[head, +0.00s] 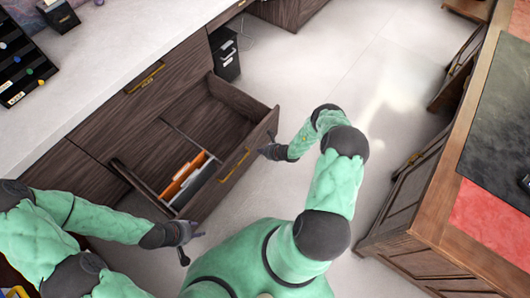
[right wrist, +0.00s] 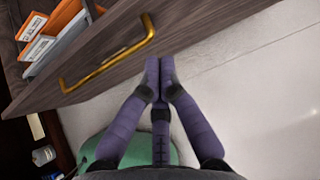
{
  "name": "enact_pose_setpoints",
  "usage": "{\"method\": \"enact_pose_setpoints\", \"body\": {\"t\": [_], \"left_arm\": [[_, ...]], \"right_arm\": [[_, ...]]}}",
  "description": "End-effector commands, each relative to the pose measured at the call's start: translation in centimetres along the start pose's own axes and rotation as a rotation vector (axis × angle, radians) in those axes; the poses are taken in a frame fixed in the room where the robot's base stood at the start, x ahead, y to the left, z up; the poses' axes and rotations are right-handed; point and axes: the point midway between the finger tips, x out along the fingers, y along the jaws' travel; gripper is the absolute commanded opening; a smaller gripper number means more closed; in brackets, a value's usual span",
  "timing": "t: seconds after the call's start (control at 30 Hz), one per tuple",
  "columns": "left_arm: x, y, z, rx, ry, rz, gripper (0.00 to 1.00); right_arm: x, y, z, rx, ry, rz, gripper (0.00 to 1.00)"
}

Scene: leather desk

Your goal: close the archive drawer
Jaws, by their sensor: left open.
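The archive drawer (head: 208,195) of dark wood is pulled well out of the desk cabinet. Its front carries a gold handle (head: 233,166), which also shows in the right wrist view (right wrist: 108,55). Orange and white folders (head: 185,178) stand inside the drawer. My right gripper (head: 268,152) is at the outer face of the drawer front, right of the handle. In the right wrist view its purple fingers (right wrist: 160,62) are together and empty, with tips at the panel; contact is unclear. My left gripper (head: 187,241) is open and empty, just below the drawer's near front corner.
The white desktop (head: 120,50) above the drawer holds a black tray (head: 20,62). A black bin with papers (head: 225,55) stands on the floor behind the drawer. A wooden desk (head: 440,215) stands at right, with clear floor (head: 385,75) between.

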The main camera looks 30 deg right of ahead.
Motion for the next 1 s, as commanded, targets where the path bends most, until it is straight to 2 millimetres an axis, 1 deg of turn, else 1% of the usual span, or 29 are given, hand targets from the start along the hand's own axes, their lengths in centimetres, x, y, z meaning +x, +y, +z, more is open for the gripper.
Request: {"method": "enact_pose_setpoints", "body": {"t": [0.03,0.2,0.3,0.4,0.6,1.0], "left_arm": [[0.8,-0.3,0.0,0.000,0.000,0.000,0.41],[2.2,-0.8,-0.1,0.000,0.000,0.000,0.41],[2.7,-1.0,-0.1,0.000,0.000,0.000,0.41],[3.1,-1.1,-0.1,0.000,0.000,0.000,0.41],[3.4,-1.2,-0.1,0.000,0.000,0.000,0.41],[3.4,-1.2,-0.1,0.000,0.001,0.000,0.41]], "right_arm": [[1.3,0.1,-0.3,-0.002,0.000,0.001,0.00],[4.4,0.1,-0.2,-0.003,-0.001,0.002,0.00],[5.4,0.0,1.0,-0.004,-0.002,0.001,0.00],[6.1,0.0,1.9,-0.003,-0.001,0.001,0.00],[6.8,0.0,2.7,0.000,0.001,0.001,0.00],[6.8,0.0,2.8,0.000,0.001,0.001,0.00]]}}
